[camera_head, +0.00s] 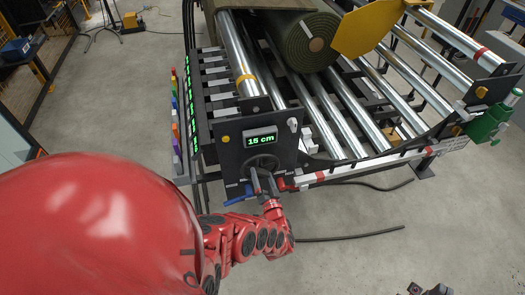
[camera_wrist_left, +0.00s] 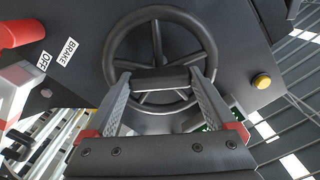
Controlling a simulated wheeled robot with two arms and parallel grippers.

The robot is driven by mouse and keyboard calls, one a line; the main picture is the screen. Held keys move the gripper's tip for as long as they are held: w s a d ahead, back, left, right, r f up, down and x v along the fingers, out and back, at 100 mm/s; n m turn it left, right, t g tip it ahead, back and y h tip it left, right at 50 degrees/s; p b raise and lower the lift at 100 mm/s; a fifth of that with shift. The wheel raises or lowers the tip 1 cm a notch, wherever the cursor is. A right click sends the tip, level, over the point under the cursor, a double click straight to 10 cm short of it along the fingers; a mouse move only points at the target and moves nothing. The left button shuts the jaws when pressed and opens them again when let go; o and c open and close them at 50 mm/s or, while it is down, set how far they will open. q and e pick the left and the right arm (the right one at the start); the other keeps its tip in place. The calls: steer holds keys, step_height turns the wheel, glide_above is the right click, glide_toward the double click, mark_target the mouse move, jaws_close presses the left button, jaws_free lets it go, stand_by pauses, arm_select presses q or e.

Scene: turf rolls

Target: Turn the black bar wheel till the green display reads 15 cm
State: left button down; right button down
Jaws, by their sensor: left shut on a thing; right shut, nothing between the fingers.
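The black bar wheel (camera_head: 262,165) is on the front of a dark panel (camera_head: 232,160) at the near end of the roller machine. The green display (camera_head: 261,140) above it reads 15 cm. My left gripper (camera_head: 263,186) is at the wheel. In the left wrist view, its two fingers (camera_wrist_left: 160,88) are shut on the wheel's dark bar (camera_wrist_left: 160,79), inside the round rim (camera_wrist_left: 206,38). The display is mostly hidden there, with only green bits showing. My right gripper (camera_head: 428,290) shows only as small tips at the bottom edge of the head view, away from the machine.
A green turf roll (camera_head: 300,38) lies on steel rollers behind the panel. The left wrist view shows a label reading BRAKE OFF (camera_wrist_left: 67,52) and a yellow button (camera_wrist_left: 262,81). Open floor lies to the right.

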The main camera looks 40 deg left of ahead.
arm_select(q)
steer(key=shift+f+m, duration=0.1)
steer(key=shift+m, duration=0.5)
steer(key=shift+s, duration=0.1)
jaws_free()
steer(key=v, duration=1.7)
steer(key=shift+s, duration=0.2)
steer(key=shift+d, duration=0.1)
